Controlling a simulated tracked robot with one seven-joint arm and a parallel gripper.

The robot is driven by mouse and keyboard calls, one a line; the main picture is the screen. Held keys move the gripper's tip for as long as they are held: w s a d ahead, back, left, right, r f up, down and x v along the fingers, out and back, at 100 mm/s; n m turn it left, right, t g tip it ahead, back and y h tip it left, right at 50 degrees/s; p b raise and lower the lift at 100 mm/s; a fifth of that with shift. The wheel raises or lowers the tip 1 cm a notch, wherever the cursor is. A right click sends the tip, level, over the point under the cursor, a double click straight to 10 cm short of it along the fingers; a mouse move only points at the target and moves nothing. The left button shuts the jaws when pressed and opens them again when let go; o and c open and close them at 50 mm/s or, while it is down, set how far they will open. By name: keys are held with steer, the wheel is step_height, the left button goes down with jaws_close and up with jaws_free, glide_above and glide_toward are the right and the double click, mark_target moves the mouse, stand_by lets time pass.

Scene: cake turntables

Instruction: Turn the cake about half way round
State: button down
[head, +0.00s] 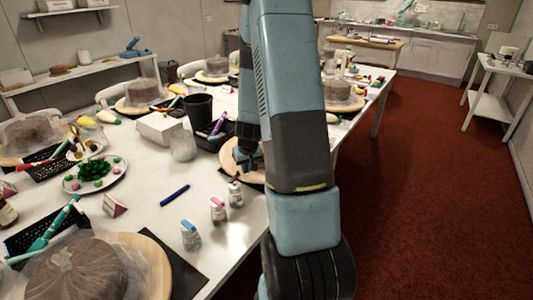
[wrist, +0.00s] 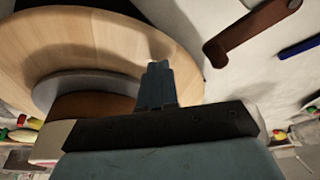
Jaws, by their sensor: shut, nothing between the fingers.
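A pale wooden turntable (head: 228,164) lies at the right edge of the long table, mostly hidden behind my arm in the head view. In the wrist view its wooden top (wrist: 60,45) fills the upper left. A grey disc (wrist: 80,84) lies on it, with a brown cake (wrist: 90,105) partly visible behind my gripper. My gripper (wrist: 157,72) is shut and empty, its tips over the wooden top near its rim. It also shows beside the turntable in the head view (head: 243,163). I cannot tell whether the tips touch the wood.
A brown handle-like piece (wrist: 250,35) and a blue pen (wrist: 300,46) lie near the turntable. Other covered cakes (head: 80,272) stand along the table. Red carpet is open at right.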

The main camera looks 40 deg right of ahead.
mark_target(261, 176)
stand_by(0.4)
steer(key=shift+f, duration=0.35)
steer(key=shift+s+d, duration=2.1)
steer(key=shift+s, duration=0.25)
steer(key=shift+s+d, duration=0.45)
steer(key=shift+d, duration=0.5)
steer(key=shift+s+d, duration=0.45)
steer(key=shift+d, duration=0.45)
steer(key=shift+s+d, duration=0.45)
steer(key=shift+d, duration=0.5)
